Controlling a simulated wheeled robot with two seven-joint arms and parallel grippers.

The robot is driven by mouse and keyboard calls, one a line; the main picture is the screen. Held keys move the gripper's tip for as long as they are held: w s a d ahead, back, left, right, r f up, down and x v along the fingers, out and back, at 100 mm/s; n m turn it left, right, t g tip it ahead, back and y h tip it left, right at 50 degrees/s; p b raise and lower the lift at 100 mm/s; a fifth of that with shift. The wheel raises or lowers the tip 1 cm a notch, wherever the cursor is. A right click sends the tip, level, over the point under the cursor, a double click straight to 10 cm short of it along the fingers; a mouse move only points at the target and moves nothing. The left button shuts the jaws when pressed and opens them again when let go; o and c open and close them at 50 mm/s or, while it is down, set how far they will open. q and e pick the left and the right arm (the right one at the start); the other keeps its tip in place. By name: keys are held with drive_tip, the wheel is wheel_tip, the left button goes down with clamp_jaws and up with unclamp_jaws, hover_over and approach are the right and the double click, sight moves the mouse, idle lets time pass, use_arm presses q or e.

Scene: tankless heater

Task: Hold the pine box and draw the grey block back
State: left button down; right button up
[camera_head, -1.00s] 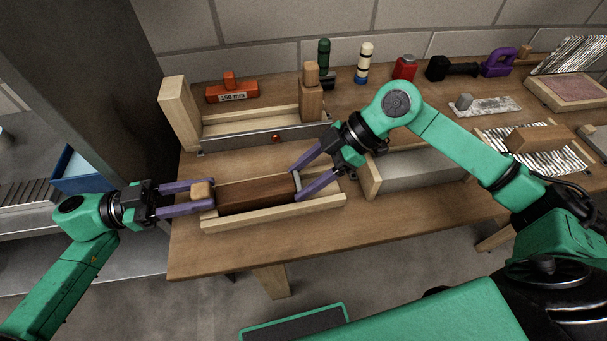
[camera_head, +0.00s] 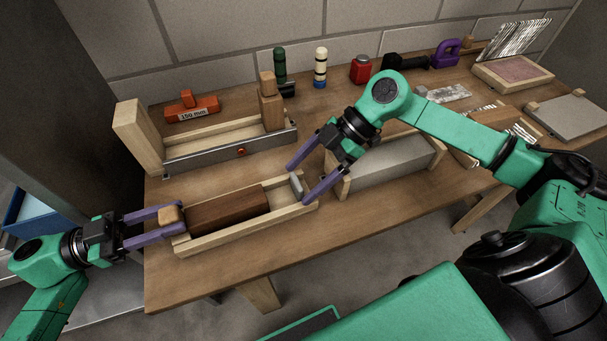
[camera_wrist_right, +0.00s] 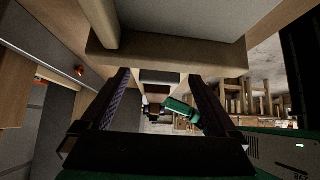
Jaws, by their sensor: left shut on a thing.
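The pine box (camera_head: 247,235) is a long, low open tray near the table's front edge. A dark brown block (camera_head: 228,207) lies in its left and middle part. The grey block (camera_head: 296,187) is a thin upright piece near the right end, with a gap between it and the brown block. My left gripper (camera_head: 176,216) is shut on the box's wooden knob (camera_head: 171,215) at the left end. My right gripper (camera_head: 298,185) has its fingers on either side of the grey block and moves with it. Its fingers also show in the right wrist view (camera_wrist_right: 160,78).
Behind stands a pine frame with a metal strip (camera_head: 232,149) and an orange 150 mm block (camera_head: 192,107). A pine frame with a grey slab (camera_head: 388,165) sits close right of my right gripper. Bottles and tools line the back. The table front is clear.

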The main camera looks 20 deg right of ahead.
use_arm(q)
drive_tip(key=shift+f, duration=0.1)
use_arm(e)
drive_tip(key=v, duration=1.2)
use_arm(q)
drive_tip(key=shift+c, duration=1.8)
unclamp_jaws()
drive_tip(key=a, duration=1.2)
drive_tip(key=shift+w, duration=0.15)
